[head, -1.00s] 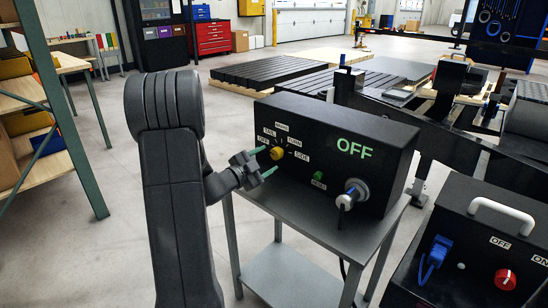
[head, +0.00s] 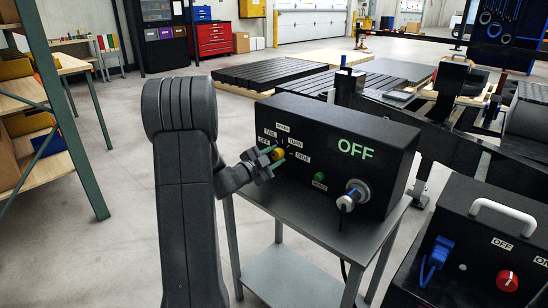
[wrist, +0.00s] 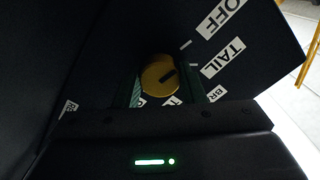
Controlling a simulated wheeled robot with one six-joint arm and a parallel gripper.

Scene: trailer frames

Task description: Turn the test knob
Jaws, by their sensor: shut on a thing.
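The test knob (head: 277,154) is yellow and sits on the front of a black box (head: 395,165) with labels around it, among them OFF, TAIL, TURN and SIDE. The green display (head: 354,149) on the box reads OFF. My gripper (head: 270,157) is shut on the knob, its green fingers on either side of it. In the wrist view the knob (wrist: 158,76) shows between the fingers (wrist: 163,90). Its dark pointer mark slants toward the OFF and TAIL side; I cannot tell exactly which tick it meets. My gripper hides some lower labels.
The box stands on a grey cart (head: 325,230). Shelving (head: 40,120) stands left.

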